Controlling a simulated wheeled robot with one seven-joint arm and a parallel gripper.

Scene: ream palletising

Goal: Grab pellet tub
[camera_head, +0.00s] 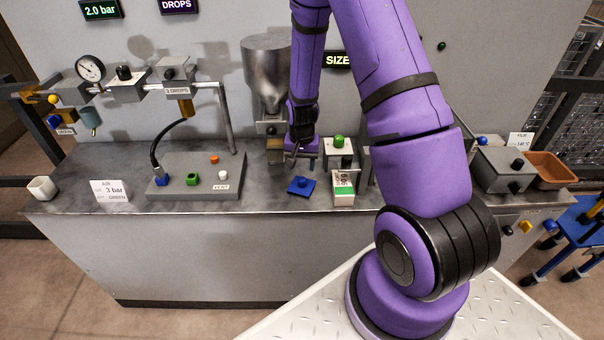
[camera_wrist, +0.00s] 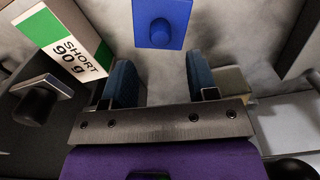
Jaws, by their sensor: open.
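No thing is labelled as the pellet tub, and I cannot tell for sure which it is. A small tan-grey box (camera_head: 275,148) stands under the metal hopper (camera_head: 268,75); a tan-grey edge (camera_wrist: 235,85) shows beside the right finger in the wrist view. An orange-brown open tub (camera_head: 550,169) sits at the counter's right end. My gripper (camera_head: 297,152) is low over the counter, just right of the hopper's foot. In the wrist view my gripper (camera_wrist: 161,80) is open, with bare grey surface between its blue-padded fingers.
A blue square piece with a knob (camera_head: 300,185) lies in front of my gripper. A green-white "SHORT 90 g" block (camera_head: 343,187) and a green-button box (camera_head: 338,146) stand right of it.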

